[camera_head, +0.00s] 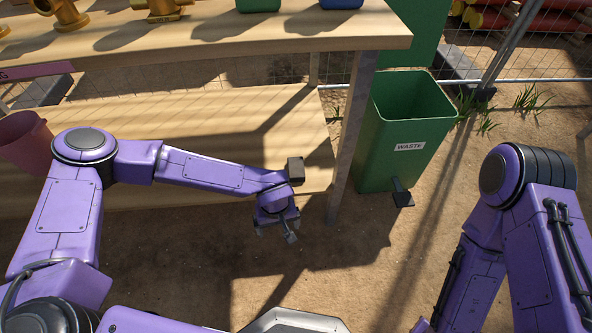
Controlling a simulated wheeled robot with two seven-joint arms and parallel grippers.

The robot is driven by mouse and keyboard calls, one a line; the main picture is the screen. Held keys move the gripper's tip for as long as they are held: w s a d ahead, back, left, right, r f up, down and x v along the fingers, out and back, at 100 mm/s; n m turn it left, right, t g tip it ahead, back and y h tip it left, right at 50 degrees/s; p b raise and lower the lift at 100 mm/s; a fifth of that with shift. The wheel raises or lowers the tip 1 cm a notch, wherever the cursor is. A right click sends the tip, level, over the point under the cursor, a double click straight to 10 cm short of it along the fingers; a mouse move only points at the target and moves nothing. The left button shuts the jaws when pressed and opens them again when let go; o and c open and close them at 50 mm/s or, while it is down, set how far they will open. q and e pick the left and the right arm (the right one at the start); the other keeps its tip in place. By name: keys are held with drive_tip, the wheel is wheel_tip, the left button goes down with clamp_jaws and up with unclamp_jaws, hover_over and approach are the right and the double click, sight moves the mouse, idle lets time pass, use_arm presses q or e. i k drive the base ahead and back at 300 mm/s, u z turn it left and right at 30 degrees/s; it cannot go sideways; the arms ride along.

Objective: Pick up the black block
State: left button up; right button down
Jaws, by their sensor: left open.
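A small dark, boxy block (296,171) shows right beside the wrist of my left arm, over the right end of the lower wooden shelf. I cannot tell whether it touches the wrist or stands on the shelf behind it. My left gripper (277,233) is open and empty, pointing down in front of the shelf's front edge, below the block in the picture. My right arm comes in at the right, and its gripper is out of view.
The wooden bench (340,35) has an upper top with brass fittings (163,8) and a lower shelf (200,115). A metal leg (350,140) stands at its right end. A green waste bin (398,135) with a black pedal stands right of it. The ground in front is clear.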

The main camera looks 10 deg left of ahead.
sight(296, 168)
drive_tip(key=i, duration=1)
